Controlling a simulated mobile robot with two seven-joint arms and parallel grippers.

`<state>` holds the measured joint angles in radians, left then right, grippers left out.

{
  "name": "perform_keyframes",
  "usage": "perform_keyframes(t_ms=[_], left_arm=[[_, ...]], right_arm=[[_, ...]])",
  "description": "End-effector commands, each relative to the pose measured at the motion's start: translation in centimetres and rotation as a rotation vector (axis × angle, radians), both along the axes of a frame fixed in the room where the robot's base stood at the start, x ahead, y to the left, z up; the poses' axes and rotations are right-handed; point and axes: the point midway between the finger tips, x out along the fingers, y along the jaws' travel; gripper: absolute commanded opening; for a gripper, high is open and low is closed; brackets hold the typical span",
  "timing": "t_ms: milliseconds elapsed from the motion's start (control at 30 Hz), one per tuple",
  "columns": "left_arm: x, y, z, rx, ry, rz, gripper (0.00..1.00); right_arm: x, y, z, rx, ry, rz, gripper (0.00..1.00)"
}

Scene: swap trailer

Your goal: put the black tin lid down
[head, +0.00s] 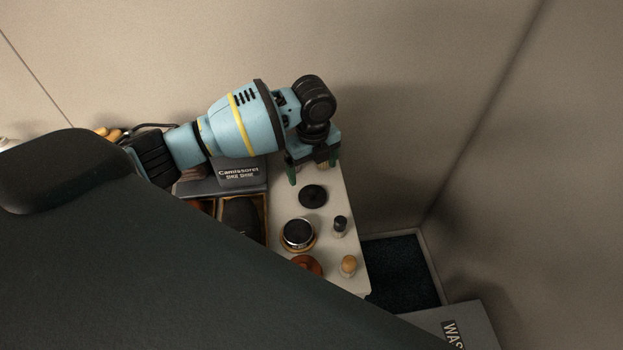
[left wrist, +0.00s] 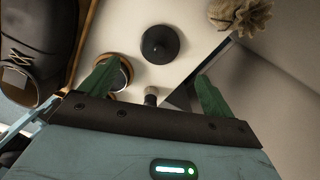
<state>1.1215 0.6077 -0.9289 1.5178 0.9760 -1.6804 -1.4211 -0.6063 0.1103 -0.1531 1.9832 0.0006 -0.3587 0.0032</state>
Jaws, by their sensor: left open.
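The black tin lid (head: 313,196) is a round dark disc with a small raised centre. It lies on the pale bench top (head: 343,252), apart from other things. It also shows in the left wrist view (left wrist: 160,44), beyond and between my fingertips. My left gripper (head: 313,170) is open and empty, just behind the lid in the head view, with its green fingers spread. A round tin with a dark top (head: 298,233) stands in front of the lid. My right gripper is not in view.
A small dark-capped bottle (head: 340,226) and an orange-topped one (head: 348,265) stand near the bench's right edge. A wooden tray (head: 266,222) with a dark shoe (head: 240,216) is left. A tan crumpled thing (left wrist: 240,15) is near the lid. A dark-floored recess (head: 402,270) lies right.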

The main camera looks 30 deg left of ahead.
Motion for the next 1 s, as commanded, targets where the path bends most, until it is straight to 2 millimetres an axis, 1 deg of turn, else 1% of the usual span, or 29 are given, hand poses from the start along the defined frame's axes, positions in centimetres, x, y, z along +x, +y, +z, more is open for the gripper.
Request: perform_keyframes(t_ms=[33, 100, 200, 300, 1000], left_arm=[[0.1, 0.0, 1.0, -0.001, -0.003, 0.0, 0.89], [0.1, 0.0, 1.8, -0.002, -0.003, 0.0, 0.89], [0.0, 0.0, 2.6, -0.001, -0.001, 0.001, 0.89], [0.0, 0.0, 2.9, -0.001, 0.001, 0.001, 0.89], [0.0, 0.0, 2.9, 0.0, 0.001, 0.001, 0.89]], right_arm=[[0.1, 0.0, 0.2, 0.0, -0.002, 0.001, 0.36], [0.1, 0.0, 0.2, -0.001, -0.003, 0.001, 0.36], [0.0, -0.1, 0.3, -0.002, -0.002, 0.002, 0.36], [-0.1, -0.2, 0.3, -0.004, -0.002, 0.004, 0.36], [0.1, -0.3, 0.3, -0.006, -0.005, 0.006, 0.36]])
